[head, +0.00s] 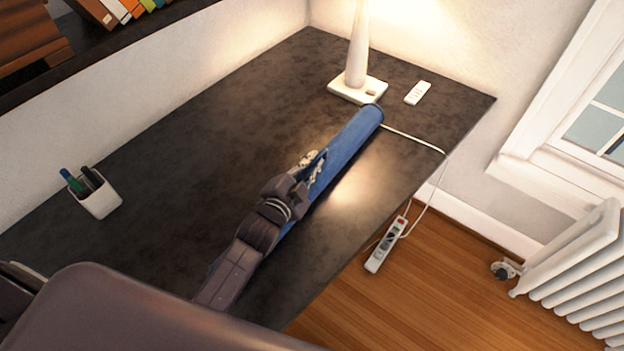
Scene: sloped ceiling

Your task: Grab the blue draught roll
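The blue draught roll (345,150) lies lengthwise on the dark desk (210,140), its far end near the lamp base. My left arm comes in from the lower left and covers the roll's near part. My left gripper (313,168) is at the left side of the roll, around its middle, overlapping it in the view. The fingers are small and partly hidden, so I cannot tell whether they touch the roll or grip it. My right gripper is not in view.
A white lamp (357,88) and a small white remote-like object (417,93) stand beyond the roll. A pen cup (95,197) is at the left. The desk's middle is clear.

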